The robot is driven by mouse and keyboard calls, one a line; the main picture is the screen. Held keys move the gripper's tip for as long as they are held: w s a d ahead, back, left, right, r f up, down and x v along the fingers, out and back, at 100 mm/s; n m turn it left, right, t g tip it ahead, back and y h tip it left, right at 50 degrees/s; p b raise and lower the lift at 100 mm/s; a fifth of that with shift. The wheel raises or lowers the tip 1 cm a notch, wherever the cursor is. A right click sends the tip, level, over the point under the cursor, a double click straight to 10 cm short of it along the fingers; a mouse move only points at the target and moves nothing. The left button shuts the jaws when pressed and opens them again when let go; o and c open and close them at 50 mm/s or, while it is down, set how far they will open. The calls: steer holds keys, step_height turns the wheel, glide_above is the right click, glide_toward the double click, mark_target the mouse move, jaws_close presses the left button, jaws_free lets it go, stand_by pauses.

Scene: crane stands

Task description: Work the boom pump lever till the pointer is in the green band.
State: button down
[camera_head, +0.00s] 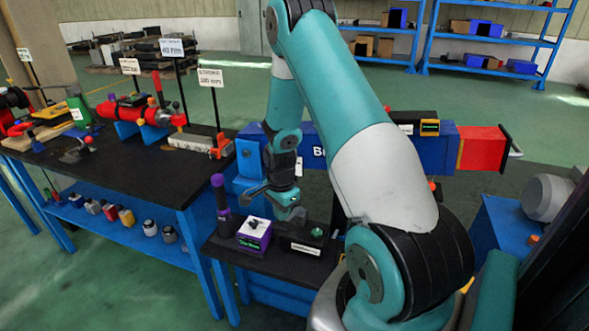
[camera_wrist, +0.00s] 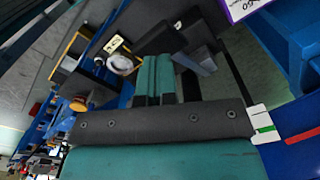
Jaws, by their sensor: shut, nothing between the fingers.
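My gripper (camera_head: 288,205) is shut and empty, low over the small black side table beside the blue boom. In the wrist view its fingers (camera_wrist: 163,78) are together with nothing between them. A dark upright lever with a purple grip (camera_head: 218,182) stands to its left, apart from it; I cannot tell for certain that this is the boom pump lever. A purple box (camera_head: 254,236) with a small green display stands beside the lever. The blue boom (camera_head: 310,152) lies behind my arm, which partly hides it. No pointer or green band can be made out.
The black workbench (camera_head: 150,175) on the left holds red and blue equipment and sign posts. A red end piece (camera_head: 482,148) closes the boom at the right. Green floor lies open behind.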

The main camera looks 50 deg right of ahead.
steer(key=shift+f+b, duration=3.05)
steer(key=shift+f, duration=1.45)
step_height(320, 180, up, 10)
steer(key=p, duration=0.8)
steer(key=shift+f, duration=0.1)
steer(key=shift+f, duration=0.1)
steer(key=shift+w, duration=0.1)
